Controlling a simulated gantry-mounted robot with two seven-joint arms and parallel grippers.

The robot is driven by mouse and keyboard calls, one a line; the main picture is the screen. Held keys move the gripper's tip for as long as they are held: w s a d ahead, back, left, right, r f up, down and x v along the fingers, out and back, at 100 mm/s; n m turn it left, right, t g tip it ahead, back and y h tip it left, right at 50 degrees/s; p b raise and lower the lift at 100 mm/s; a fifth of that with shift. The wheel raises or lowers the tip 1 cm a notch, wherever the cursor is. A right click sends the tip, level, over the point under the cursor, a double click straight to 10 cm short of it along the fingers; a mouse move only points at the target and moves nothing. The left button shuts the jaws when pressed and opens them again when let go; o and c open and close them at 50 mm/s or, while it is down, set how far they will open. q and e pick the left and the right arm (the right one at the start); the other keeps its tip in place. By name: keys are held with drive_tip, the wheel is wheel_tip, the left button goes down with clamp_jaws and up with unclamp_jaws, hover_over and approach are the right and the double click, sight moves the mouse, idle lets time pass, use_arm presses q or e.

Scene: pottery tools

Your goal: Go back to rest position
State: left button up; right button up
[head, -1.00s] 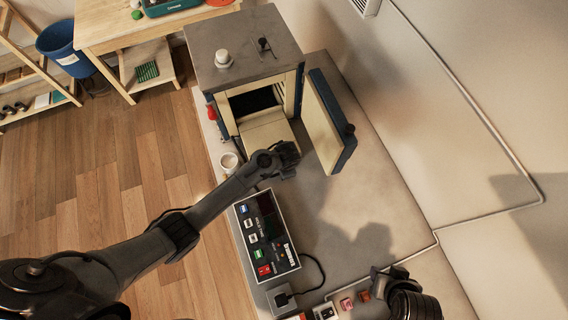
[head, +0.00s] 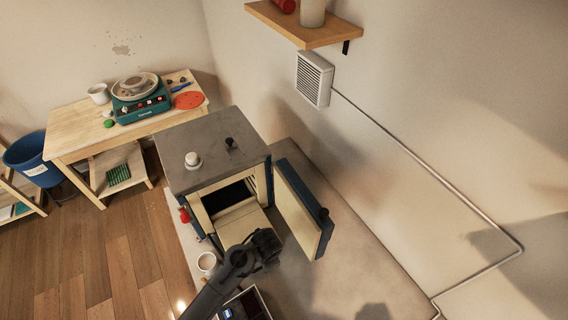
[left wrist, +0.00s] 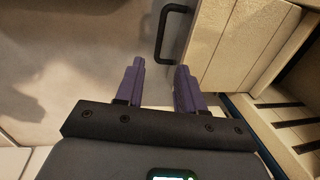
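My left gripper (head: 262,244) is in front of the kiln (head: 212,150), near its open mouth and beside the open door. In the left wrist view its two purple fingers (left wrist: 158,82) stand apart with nothing between them, so it is open and empty. The kiln's open door (head: 304,208) hangs to the right of the mouth. My right gripper is outside both present views.
The control box (head: 246,304) is partly hidden by my left arm. A wooden table (head: 72,138) with a pottery wheel (head: 139,95) is at the back left. The bench (head: 345,262) right of the door is clear.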

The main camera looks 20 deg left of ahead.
use_arm(q)
drive_tip(key=shift+g, duration=0.9)
drive_tip(key=s+f, duration=0.2)
drive_tip(key=s, duration=0.1)
drive_tip(key=s+f+p, duration=0.1)
drive_tip(key=s, duration=0.3)
drive_tip(key=s+f, duration=0.2)
drive_tip(key=s, duration=0.1)
drive_tip(key=shift+s+a+f, duration=0.15)
drive_tip(key=shift+a+f, duration=0.1)
drive_tip(key=shift+f, duration=0.05)
drive_tip(key=shift+n+h, duration=0.4)
drive_tip(key=shift+n, duration=0.3)
drive_tip(key=s, duration=0.2)
drive_tip(key=s+p, duration=0.1)
drive_tip(key=s, duration=0.2)
drive_tip(key=s+a+r, duration=0.1)
drive_tip(key=s, duration=0.2)
drive_tip(key=shift+s+r, duration=0.1)
drive_tip(key=shift+s, duration=0.15)
drive_tip(key=s+a+r+n+t+p, duration=0.1)
drive_tip(key=a+r+n+t, duration=0.1)
drive_tip(key=r, duration=0.8)
drive_tip(key=s+a+r+n+t, duration=0.1)
drive_tip(key=a+r+n+t, duration=0.1)
drive_tip(key=r, duration=0.8)
drive_tip(key=shift+a+n+h+p, duration=0.4)
drive_tip(key=shift+a+n, duration=0.2)
drive_tip(key=shift+n, duration=0.3)
drive_tip(key=shift+s, duration=0.1)
